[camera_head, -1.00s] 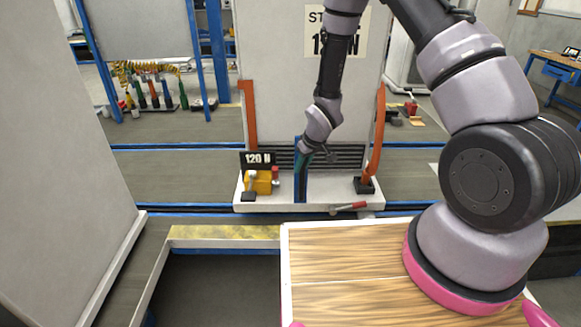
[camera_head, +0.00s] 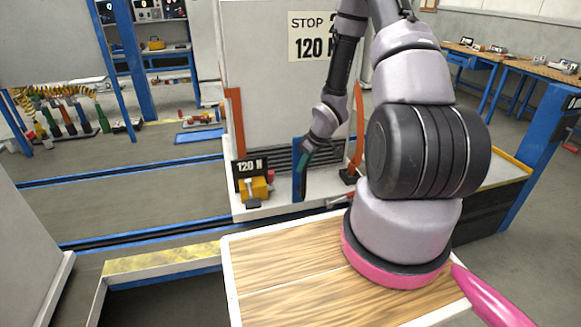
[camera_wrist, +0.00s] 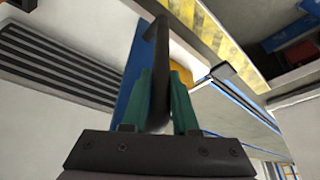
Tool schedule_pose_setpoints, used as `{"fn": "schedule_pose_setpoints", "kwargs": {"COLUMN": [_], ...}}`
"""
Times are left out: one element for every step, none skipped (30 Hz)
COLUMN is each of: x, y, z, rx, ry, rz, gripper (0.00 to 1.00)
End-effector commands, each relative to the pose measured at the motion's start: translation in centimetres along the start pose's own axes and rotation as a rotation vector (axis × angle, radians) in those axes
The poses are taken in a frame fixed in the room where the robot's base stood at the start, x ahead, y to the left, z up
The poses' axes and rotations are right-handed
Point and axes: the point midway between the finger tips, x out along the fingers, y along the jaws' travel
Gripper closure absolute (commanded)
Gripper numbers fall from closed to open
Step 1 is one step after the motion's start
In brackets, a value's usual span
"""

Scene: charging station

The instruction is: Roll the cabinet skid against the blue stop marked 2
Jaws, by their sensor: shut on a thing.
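The cabinet skid (camera_head: 262,95) is a tall pale cabinet on a low white base, with orange uprights at its sides and a black slatted vent low on its front. Its sign reads "STOP 2" (camera_head: 312,36) and "120 N". A blue upright post (camera_head: 299,170) stands at its front. My gripper (camera_head: 306,156) is at this post. In the wrist view, its green fingers (camera_wrist: 160,95) are shut on a dark handle bar (camera_wrist: 158,60) beside the blue post. I cannot make out the blue stop itself; the cabinet and my arm hide part of the right side.
Blue-edged floor rails (camera_head: 130,233) run across behind and beside the skid. A yellow-marked frame edge (camera_head: 160,260) lies in front at left. A pale panel (camera_head: 28,240) stands at the left edge. A tool rack (camera_head: 60,105) and workbenches (camera_head: 490,62) stand farther back.

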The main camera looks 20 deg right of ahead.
Motion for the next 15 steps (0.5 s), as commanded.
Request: {"fn": "schedule_pose_setpoints", "kwargs": {"x": [-0.1, -0.1, -0.2, -0.2, -0.2, -0.3, -0.3, -0.3, -0.4, -0.4, -0.4, -0.4, -0.4, -0.4, -0.4], "y": [0.4, 0.6, 0.8, 0.9, 1.1, 1.2, 1.4, 1.5, 1.6, 1.7, 1.7, 1.8, 1.8, 1.8, 1.8], "z": [0.3, 0.5, 0.6, 0.6, 0.7, 0.8, 0.9, 0.9, 1.0, 1.1, 1.1, 1.1, 1.1, 1.1, 1.0], "rx": [0.002, 0.002, 0.002, 0.001, 0.001, 0.002, 0.003, 0.004, 0.006, 0.007, 0.008, 0.008, 0.009, 0.009, 0.010], "ry": [-0.001, -0.001, -0.001, -0.001, -0.001, -0.002, -0.002, -0.003, -0.003, -0.004, -0.004, -0.004, -0.004, -0.004, -0.003], "rz": [-0.001, 0.000, 0.000, 0.000, 0.000, 0.001, 0.002, 0.003, 0.004, 0.006, 0.006, 0.007, 0.008, 0.008, 0.008], "gripper": [1.00, 1.00, 1.00, 1.00, 1.00, 1.00, 1.00, 1.00, 1.00, 1.00, 1.00, 1.00, 1.00, 1.00, 1.00]}}
